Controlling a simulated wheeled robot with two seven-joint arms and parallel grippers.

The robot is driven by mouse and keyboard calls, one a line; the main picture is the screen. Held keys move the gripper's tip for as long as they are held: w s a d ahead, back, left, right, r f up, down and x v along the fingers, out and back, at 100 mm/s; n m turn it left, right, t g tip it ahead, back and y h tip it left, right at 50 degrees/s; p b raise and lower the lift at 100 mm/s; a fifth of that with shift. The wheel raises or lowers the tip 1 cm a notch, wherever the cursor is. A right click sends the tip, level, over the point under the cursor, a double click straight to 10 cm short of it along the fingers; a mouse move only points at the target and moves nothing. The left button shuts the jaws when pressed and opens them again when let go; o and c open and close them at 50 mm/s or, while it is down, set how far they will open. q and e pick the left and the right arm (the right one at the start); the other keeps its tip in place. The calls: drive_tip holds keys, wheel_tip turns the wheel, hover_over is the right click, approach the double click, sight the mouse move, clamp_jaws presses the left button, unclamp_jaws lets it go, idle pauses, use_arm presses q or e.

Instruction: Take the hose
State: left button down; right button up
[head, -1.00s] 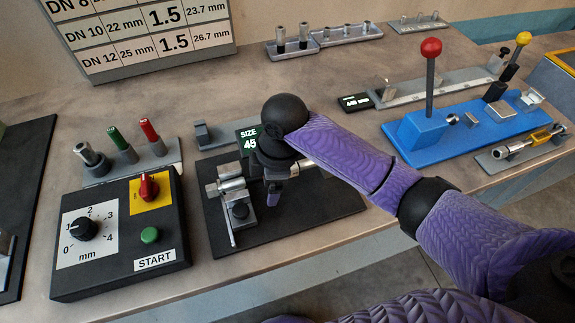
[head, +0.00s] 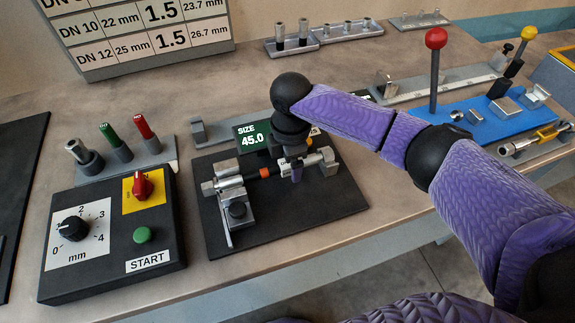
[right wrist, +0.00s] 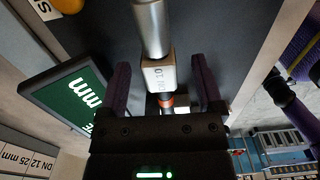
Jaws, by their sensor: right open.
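The hose assembly (head: 265,172) lies across the black measuring fixture (head: 330,203), with a small orange-red band and silver metal parts showing. My right gripper (head: 297,174) points down over its right part, left of an end block (head: 329,161). In the right wrist view my right gripper (right wrist: 166,88) is open. Its fingers stand on either side of a pale tag with DN lettering (right wrist: 158,75) and the red band (right wrist: 167,98), with gaps visible. A silver cylinder (right wrist: 152,28) extends beyond. Contact cannot be told. My left gripper is out of view.
A display (head: 252,138) reads SIZE 45.0 behind the fixture. A control box (head: 115,250) with dials and START button stands left, beside a rack with red, green and silver tools (head: 120,142). A blue lever press (head: 470,125) stands right, beyond my right arm.

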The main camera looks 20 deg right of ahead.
clamp_jaws()
drive_tip(key=shift+r, duration=0.1)
idle(0.3)
